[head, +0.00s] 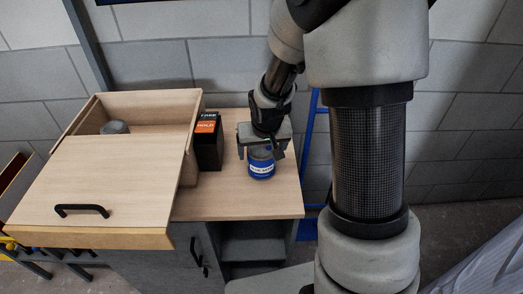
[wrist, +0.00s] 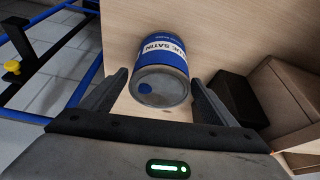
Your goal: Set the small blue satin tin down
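The small blue satin tin (head: 261,168) stands upright on the wooden bench top (head: 240,205), near its right side. Its white label band and grey lid with a blue dot show in the wrist view (wrist: 163,85). My gripper (head: 263,150) is above the tin, pointing down, with its fingers on either side of the lid. In the wrist view the fingers (wrist: 159,88) are spread, with a gap between each finger and the tin. The tin's base looks to be on the wood, though its contact is partly hidden.
A black box with an orange label (head: 208,142) stands left of the tin. Further left is an open wooden box (head: 190,128) with a grey round lid (head: 115,127) inside and a sloping handled panel (head: 95,195). A blue frame (head: 311,150) stands beyond the right edge.

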